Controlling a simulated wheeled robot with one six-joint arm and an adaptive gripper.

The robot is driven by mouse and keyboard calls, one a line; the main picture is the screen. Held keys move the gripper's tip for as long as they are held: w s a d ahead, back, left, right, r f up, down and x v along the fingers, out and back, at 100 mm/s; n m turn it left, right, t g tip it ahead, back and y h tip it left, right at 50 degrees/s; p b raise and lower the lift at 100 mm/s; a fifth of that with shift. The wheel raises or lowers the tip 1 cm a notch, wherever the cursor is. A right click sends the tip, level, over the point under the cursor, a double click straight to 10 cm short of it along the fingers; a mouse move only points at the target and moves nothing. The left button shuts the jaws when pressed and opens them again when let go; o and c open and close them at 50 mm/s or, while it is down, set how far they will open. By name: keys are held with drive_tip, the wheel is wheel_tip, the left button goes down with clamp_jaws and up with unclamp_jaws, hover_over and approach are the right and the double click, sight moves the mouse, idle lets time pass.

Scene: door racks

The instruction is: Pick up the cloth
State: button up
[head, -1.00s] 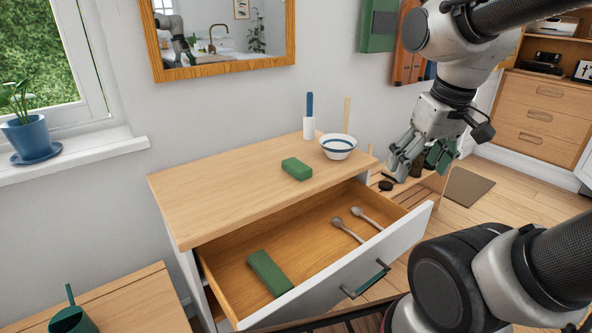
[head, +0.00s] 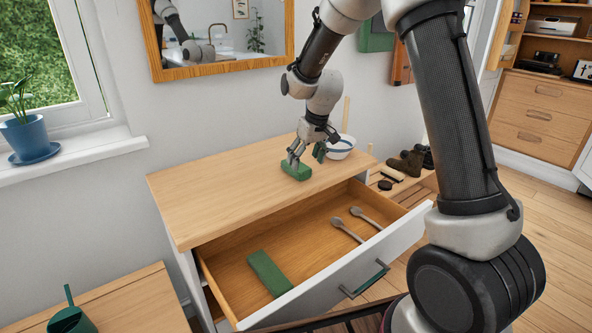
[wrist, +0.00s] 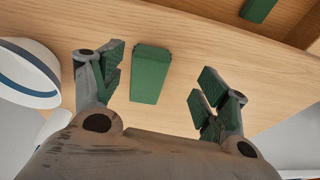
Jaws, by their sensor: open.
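A green folded block, which looks like the cloth (head: 296,171), lies on top of the wooden dresser. In the wrist view this cloth (wrist: 150,76) lies between my open fingers, nearer the left one. My gripper (head: 307,157) is open and empty just above it, fingers pointing down, and partly hides its far side. The wrist view shows both green-padded fingers of my gripper (wrist: 160,88) apart from the cloth. A second, similar green block (head: 268,272) lies in the open drawer; its edge shows in the wrist view (wrist: 258,9).
A white bowl with a blue stripe (head: 341,153) stands close to the right of my gripper. The drawer (head: 225,268) is pulled out and holds two spoon-like utensils (head: 347,230). The left part of the dresser top (head: 215,185) is clear.

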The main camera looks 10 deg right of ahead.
sight(301, 168)
drive_tip(key=w, duration=0.1)
drive_tip(key=w+r, duration=0.1)
drive_tip(key=w+r+t, duration=0.1)
drive_tip(key=shift+a+r, duration=0.1)
drive_tip(key=shift+a, duration=0.15)
drive_tip(key=shift+w+n, duration=0.25)
drive_tip(key=shift+n, duration=0.05)
drive_tip(key=shift+t, duration=0.3)
drive_tip(key=x, duration=0.7)
drive_tip(key=shift+w+a+f, duration=0.15)
drive_tip(key=shift+w+f, duration=0.05)
drive_tip(key=shift+f, duration=0.05)
drive_tip(key=shift+f, duration=0.2)
drive_tip(key=c, duration=1.2)
